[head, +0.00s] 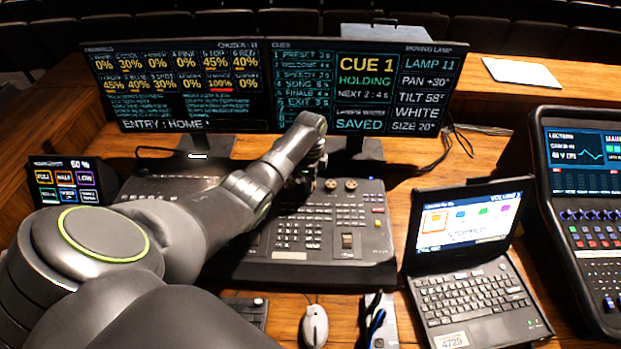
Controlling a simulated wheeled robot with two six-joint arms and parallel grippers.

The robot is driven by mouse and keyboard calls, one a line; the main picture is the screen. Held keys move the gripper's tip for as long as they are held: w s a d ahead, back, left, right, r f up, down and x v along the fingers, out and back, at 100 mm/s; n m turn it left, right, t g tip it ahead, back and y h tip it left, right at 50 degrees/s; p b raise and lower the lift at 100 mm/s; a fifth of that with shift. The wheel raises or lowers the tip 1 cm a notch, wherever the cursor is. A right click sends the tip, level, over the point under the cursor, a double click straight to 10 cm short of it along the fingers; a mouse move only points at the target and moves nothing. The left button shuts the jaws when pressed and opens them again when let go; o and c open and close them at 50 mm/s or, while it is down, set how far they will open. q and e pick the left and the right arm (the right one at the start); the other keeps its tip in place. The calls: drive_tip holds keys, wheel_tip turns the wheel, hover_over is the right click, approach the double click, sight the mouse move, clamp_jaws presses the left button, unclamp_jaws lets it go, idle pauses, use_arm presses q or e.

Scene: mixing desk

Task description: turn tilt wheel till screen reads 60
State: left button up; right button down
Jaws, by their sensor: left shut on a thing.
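The right-hand monitor (368,85) shows CUE 1, HOLDING, PAN +30° and, in its right column, TILT 58° (421,98). The lighting console (300,255) lies on the desk below the monitors. My left arm reaches across it, and my left gripper (305,183) is down at the row of wheels along the console's upper part. It is shut on a wheel there, taken as the tilt wheel, which my wrist and fingers mostly hide. Two more wheels (351,184) show just right of the gripper. My right gripper is out of view.
An open laptop (470,265) stands right of the console, and a sound mixer (590,210) at the far right. A mouse (314,326) lies in front. A small button screen (68,183) is at left. White paper (522,72) lies at the back right.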

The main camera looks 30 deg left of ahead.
use_arm(q)
drive_tip(key=shift+w+r+m, duration=0.1)
drive_tip(key=shift+m, duration=0.4)
drive_tip(key=o, duration=1)
drive_tip(key=shift+r, duration=8.7)
drive_tip(key=shift+f, duration=0.1)
